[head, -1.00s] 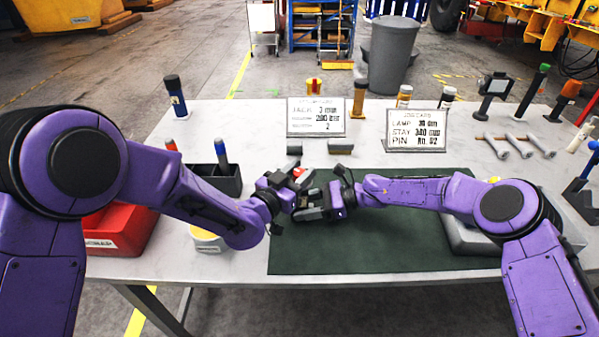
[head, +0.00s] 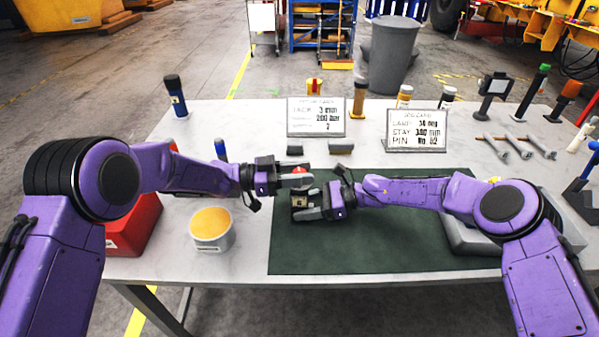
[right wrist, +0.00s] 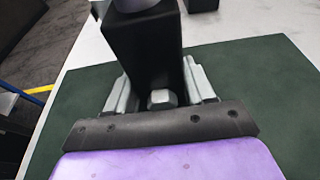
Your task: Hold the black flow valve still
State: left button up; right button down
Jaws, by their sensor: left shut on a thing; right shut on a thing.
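The black flow valve (head: 299,201) is a small dark block above the green mat, with a red top (head: 299,171). My right gripper (head: 304,201) is shut on its body from the right. In the right wrist view the dark valve body (right wrist: 150,65) stands between the grey fingers, with a silver hex fitting (right wrist: 161,98) facing the camera. My left gripper (head: 298,176) reaches in from the left, just above the right one, and is shut on the red top. The fingers hide much of the valve.
The green mat (head: 340,255) is mostly clear at the front. A tub with a yellow top (head: 211,228) and a red bin (head: 135,228) stand at left. Two placards (head: 316,117) (head: 416,130) stand behind. A grey tray (head: 462,235) lies partly under my right arm.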

aim_at(299, 171)
pick_arm(q)
jog(key=shift+r+m+g, duration=0.1)
jog(key=shift+m+g, duration=0.5)
jog(key=shift+g, duration=0.3)
jog(key=o, duration=1)
jog(key=shift+c, duration=0.2)
notch_tip(299, 171, up, 10)
jog(key=shift+f, duration=0.1)
pick_arm(e)
jog(key=shift+c, duration=1.6)
grip_release()
